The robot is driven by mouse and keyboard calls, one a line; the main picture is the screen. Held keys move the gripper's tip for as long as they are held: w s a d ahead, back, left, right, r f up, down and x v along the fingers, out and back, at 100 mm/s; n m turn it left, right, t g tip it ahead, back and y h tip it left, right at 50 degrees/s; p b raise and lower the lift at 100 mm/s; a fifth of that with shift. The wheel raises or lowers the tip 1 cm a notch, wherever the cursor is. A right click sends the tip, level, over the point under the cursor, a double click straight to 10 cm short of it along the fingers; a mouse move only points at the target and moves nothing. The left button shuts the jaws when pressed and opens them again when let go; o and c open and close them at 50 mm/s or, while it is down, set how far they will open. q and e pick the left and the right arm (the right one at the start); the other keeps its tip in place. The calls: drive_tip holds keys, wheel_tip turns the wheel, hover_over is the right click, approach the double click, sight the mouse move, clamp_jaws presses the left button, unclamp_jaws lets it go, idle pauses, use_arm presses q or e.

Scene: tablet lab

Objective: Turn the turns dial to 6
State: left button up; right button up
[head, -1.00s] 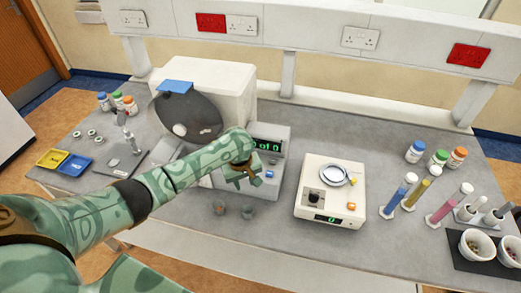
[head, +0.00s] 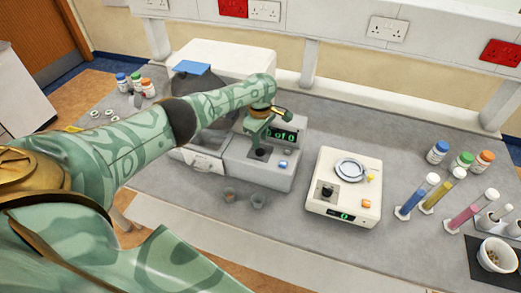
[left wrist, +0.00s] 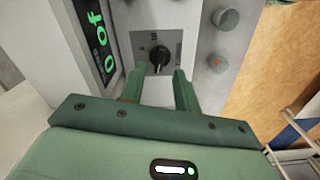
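The turns dial is a black knob (left wrist: 160,55) on a grey plate of the machine; in the head view it is a small dark spot (head: 259,153) under my left gripper. My left gripper (head: 262,142) is over it, pointing down. In the left wrist view its green fingers (left wrist: 159,78) are apart and empty, with the knob just ahead of and between their tips. The marks around the knob are too small to read. The machine's green display (head: 284,135) reads like "0 of 0"; part of it shows in the left wrist view (left wrist: 95,40). My right gripper is out of view.
A balance (head: 343,187) stands to the right, with coloured tubes (head: 416,195) beyond. The bench between machine and balance is clear.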

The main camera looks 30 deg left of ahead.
sight(260, 151)
use_arm(q)
wheel_tip(260, 151, down, 4)
drive_tip(key=shift+r+b, duration=0.2)
drive_tip(key=shift+b, duration=0.5)
drive_tip(key=shift+c, duration=0.3)
clamp_jaws()
